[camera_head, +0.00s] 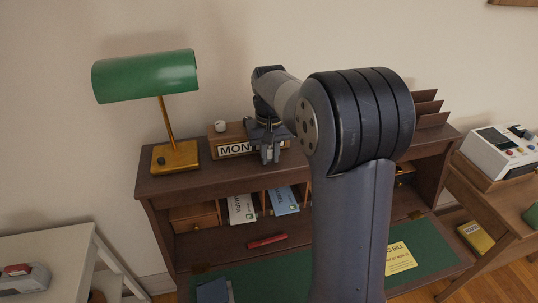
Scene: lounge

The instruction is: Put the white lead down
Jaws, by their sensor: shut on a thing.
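My gripper (268,153) is above the top of the wooden desk hutch (178,188), just in front of the block with the "MON" label (234,149). Its fingers point down and towards me. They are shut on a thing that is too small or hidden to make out. I cannot pick out a white lead anywhere in this view. I cannot tell whether the fingers touch the block or the hutch top.
A green-shaded brass lamp (144,77) stands at the hutch's left end. A letter rack (428,107) stands at the right. Envelopes (241,209) sit in the cubbyholes, and a red object (267,241) lies below. My arm hides the hutch's middle right.

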